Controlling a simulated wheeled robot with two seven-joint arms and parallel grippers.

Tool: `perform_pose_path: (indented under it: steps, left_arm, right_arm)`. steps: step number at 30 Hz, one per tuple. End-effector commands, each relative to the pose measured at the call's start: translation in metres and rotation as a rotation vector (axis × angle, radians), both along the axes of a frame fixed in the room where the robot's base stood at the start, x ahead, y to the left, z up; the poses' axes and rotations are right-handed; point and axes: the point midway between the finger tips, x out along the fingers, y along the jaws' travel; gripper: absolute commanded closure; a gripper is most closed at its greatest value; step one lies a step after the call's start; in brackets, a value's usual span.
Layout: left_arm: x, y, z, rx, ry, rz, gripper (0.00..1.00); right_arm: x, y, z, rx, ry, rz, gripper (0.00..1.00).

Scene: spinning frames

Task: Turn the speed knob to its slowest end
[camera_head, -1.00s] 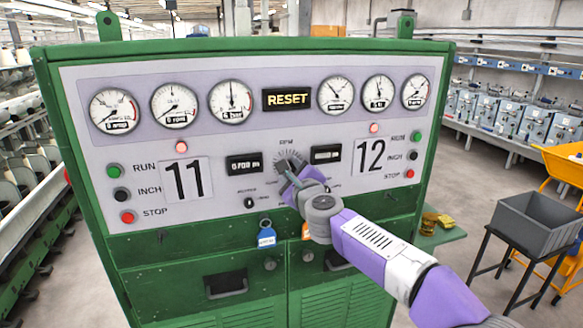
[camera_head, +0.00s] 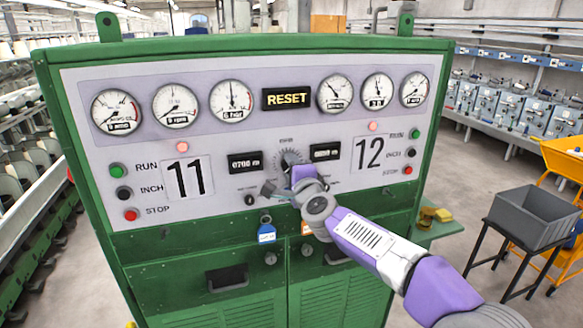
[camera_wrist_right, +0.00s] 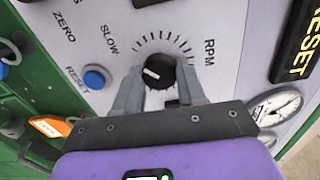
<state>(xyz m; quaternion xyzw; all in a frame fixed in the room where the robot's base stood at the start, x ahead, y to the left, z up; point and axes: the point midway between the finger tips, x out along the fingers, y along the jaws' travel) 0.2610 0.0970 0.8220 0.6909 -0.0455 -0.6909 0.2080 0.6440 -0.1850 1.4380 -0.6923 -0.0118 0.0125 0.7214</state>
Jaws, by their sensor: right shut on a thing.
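The speed knob (camera_wrist_right: 160,70) is a round black knob with a white mark, on the pale panel of the green cabinet. In the wrist view its mark lies left of the knob's centre, on the side of the SLOW label (camera_wrist_right: 109,38). A tick scale arcs around it, with RPM printed at the other side. My right gripper (camera_wrist_right: 158,80) is shut on the knob, one grey finger on each side. In the head view the right gripper (camera_head: 290,166) covers part of the dial (camera_head: 291,156). My left gripper is not in view.
A blue RESET button (camera_wrist_right: 96,77) sits close to the knob. Black displays (camera_head: 244,163) flank the dial. Blue (camera_head: 266,234) and orange tags hang below. A grey bin (camera_head: 532,215) on a stand is at right, clear of the arm.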

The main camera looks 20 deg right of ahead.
Motion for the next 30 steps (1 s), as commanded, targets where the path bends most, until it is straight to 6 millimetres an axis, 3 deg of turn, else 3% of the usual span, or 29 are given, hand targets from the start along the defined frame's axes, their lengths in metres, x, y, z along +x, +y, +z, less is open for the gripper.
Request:
perform_pose_path:
  steps: [15, 16, 21, 30]
  left_arm:
    - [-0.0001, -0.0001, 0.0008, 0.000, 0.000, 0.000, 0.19]
    - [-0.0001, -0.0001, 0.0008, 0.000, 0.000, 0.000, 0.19]
    - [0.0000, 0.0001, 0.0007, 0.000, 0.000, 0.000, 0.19]
    - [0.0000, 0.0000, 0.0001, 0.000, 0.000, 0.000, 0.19]
  right_arm:
    - [-0.0001, 0.0000, 0.0007, -0.021, -0.003, -0.001, 0.91]
    - [-0.0001, -0.0001, 0.0007, -0.021, -0.003, -0.001, 0.59]
    - [-0.0001, -0.0001, 0.0005, -0.020, -0.002, -0.001, 0.35]
    - [-0.0019, -0.0001, 0.0004, -0.020, -0.002, 0.000, 0.35]
